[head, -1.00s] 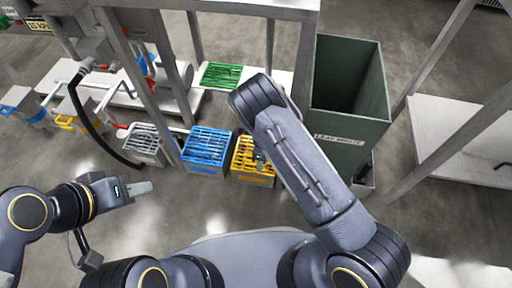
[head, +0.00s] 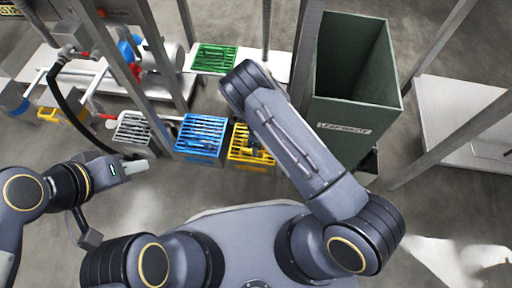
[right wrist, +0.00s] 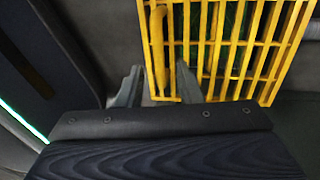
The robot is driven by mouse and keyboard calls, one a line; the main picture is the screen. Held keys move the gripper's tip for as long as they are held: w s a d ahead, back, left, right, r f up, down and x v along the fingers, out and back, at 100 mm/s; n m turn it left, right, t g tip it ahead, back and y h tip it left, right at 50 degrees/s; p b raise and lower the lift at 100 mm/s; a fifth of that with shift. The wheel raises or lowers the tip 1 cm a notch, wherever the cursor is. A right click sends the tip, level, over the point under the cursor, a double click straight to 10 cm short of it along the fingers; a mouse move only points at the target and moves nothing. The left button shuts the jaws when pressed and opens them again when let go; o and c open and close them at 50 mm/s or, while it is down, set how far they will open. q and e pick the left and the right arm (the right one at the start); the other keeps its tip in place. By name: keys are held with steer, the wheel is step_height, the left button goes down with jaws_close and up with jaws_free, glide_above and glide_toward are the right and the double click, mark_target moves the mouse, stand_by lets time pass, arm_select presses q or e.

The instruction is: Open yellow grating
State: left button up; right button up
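The yellow grating (head: 238,155) covers a yellow crate on the floor, just left of my right forearm in the head view. In the right wrist view the yellow grating (right wrist: 230,45) fills the upper right, with dark green showing between its bars. A thicker yellow handle bar (right wrist: 158,50) stands along its left side. My right gripper (right wrist: 159,82) is open, its two fingers on either side of the handle's lower end with gaps visible; I cannot tell if they touch. My left gripper (head: 136,167) is above the floor at the left, away from the grating; its finger gap is unclear.
A blue crate (head: 197,152) and a grey grated crate (head: 133,128) stand left of the yellow one. A green grating (head: 214,57) lies behind. A tall green leaf-waste bin (head: 355,125) stands to the right. Metal posts rise between them.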

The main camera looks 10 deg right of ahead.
jaws_close()
stand_by(0.3)
